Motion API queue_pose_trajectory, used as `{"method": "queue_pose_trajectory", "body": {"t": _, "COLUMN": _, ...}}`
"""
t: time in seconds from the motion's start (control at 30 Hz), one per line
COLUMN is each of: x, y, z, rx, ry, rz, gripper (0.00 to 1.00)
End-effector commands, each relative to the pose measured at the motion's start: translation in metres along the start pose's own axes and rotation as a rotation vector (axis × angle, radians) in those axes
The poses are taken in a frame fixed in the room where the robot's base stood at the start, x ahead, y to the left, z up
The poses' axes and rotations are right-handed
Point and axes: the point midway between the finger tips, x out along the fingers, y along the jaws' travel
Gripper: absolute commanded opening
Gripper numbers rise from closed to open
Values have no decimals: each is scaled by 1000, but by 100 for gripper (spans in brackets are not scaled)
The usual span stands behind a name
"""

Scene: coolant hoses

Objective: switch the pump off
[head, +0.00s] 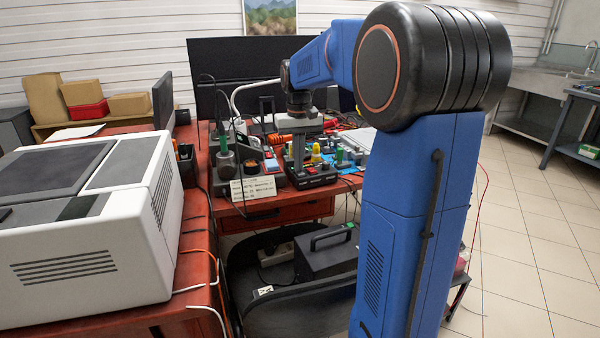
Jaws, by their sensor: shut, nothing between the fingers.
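My gripper (298,168) points down over the cluttered red workbench (290,212), its narrow fingers together with nothing seen between them. Just below the fingertips is a small black box (315,179) with red and light marks on its top. I cannot tell whether the fingers touch it. Which item is the pump, and the position of its switch, is too small to make out. A white card with writing (253,188) stands at the bench's front edge, left of the gripper. My own arm hides the bench's right part.
A large white machine (90,225) fills the left side. Green-topped tools (225,160), an orange coil (279,139) and a yellow item (316,153) crowd the bench around my gripper. A black case with a handle (328,254) sits below. Open tiled floor (530,240) lies right.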

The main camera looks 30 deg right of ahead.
Motion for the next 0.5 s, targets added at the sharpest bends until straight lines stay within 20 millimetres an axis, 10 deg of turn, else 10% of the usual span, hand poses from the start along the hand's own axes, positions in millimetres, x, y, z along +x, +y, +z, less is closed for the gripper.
{"method": "queue_pose_trajectory", "body": {"t": 0.5, "x": -25, "y": 0, "z": 0, "rx": 0, "ry": -1, "rz": 0, "gripper": 0}}
